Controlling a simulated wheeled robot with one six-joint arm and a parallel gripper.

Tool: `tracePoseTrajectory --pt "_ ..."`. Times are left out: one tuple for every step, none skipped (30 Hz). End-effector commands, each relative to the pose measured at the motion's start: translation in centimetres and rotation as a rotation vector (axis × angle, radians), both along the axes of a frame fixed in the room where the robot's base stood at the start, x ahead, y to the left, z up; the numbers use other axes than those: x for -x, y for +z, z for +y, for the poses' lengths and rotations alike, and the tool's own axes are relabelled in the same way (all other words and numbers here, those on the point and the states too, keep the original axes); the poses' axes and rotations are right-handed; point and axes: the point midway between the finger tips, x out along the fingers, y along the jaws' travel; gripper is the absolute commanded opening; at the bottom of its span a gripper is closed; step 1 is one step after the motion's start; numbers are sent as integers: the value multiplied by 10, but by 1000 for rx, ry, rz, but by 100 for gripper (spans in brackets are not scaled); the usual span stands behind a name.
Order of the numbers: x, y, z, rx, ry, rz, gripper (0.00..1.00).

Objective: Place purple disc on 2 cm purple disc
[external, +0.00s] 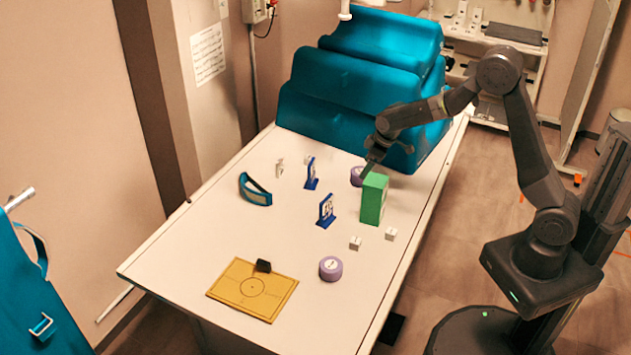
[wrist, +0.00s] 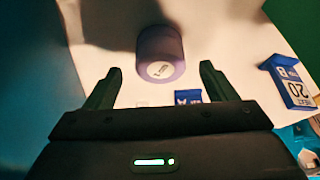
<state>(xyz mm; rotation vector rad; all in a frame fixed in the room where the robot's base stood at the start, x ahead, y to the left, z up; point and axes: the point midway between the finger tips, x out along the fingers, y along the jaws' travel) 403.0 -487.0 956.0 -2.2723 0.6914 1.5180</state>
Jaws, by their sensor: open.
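One purple disc (external: 357,177) stands on the table's far right part, partly hidden behind a green block and next to my gripper (external: 369,168). In the wrist view a purple disc (wrist: 161,48) with a white label lies ahead of my gripper (wrist: 160,70), roughly centred between the open fingers. The fingers are empty, and I cannot tell how far the disc is from them. A second purple disc (external: 330,268) with a pale label lies near the front right of the table, clear of my gripper. The label sizes are too small to read surely.
The tall green block (external: 373,199) stands close beside my gripper. Blue number stands (external: 326,212) (external: 311,175), white cubes (external: 355,243) and a teal curved piece (external: 255,190) are spread about. A yellow board (external: 240,292) lies at front left. Teal cushions (external: 345,100) fill the far end.

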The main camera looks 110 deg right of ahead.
Motion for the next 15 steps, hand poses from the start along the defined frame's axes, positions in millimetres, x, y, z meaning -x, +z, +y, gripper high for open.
tracePoseTrajectory --pt "3 10 2 3 0 -3 78" --pt "5 16 3 5 0 -3 78" --pt "8 23 5 3 0 -3 78" --pt "10 28 6 3 1 -3 78" --pt "11 34 7 3 0 -3 78" --pt "14 41 9 3 1 -3 78" --pt "15 46 10 3 0 -3 78" --pt "17 51 12 2 0 -2 78" --pt "19 56 13 2 0 -2 78" --pt "21 60 14 2 0 -2 78" --pt "22 65 15 2 0 -2 78" --pt "24 69 16 1 0 -2 78" --pt "25 72 16 1 0 -2 78" --pt "25 74 17 1 0 -1 78" --pt "27 77 18 1 0 -1 78"
